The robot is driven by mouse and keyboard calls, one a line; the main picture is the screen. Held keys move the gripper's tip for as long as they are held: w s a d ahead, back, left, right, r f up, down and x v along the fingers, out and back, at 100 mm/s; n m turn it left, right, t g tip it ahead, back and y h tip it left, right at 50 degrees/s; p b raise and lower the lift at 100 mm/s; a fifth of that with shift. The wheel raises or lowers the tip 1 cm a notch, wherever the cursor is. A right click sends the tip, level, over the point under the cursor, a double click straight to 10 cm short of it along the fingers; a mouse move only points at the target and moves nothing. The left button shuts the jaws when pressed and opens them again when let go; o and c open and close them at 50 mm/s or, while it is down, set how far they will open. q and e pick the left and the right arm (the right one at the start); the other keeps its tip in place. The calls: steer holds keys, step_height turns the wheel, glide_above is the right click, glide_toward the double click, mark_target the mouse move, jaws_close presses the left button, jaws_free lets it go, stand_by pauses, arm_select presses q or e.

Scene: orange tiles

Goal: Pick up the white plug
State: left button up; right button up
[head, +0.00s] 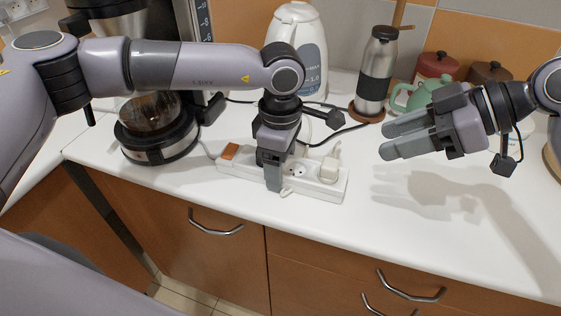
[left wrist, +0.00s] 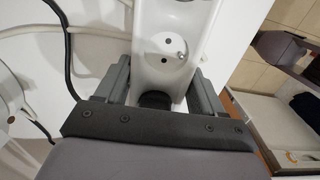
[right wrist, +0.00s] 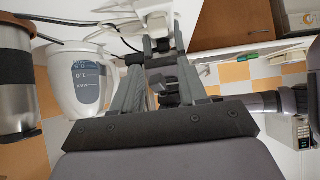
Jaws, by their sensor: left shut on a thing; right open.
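The white plug (head: 330,168) sits in the right part of a white power strip (head: 312,186) on the counter, its cord running up behind it. My left gripper (head: 275,178) points down over the middle of the strip. Its fingers stand on either side of the strip and are shut on it, as the left wrist view (left wrist: 158,92) shows. A dark part shows between them. My right gripper (head: 384,142) is open and empty above the counter, right of the plug and apart from it. The strip also shows at the top of the right wrist view (right wrist: 150,8).
An orange switch (head: 230,151) is at the strip's left end. A coffee maker (head: 155,143) stands left. A white kettle (head: 298,45), a steel flask (head: 376,75) and a green teapot (head: 412,97) stand behind. Black cords lie behind the strip. The counter is clear at front right.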

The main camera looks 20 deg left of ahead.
steer(key=o, duration=0.5)
steer(key=shift+a, duration=0.1)
steer(key=shift+o, duration=0.2)
steer(key=n+t+h, duration=0.6)
steer(key=n+h, duration=0.2)
steer(key=n, duration=1.4)
glide_toward(330, 165)
steer(key=x, duration=0.4)
steer(key=shift+x, duration=2.8)
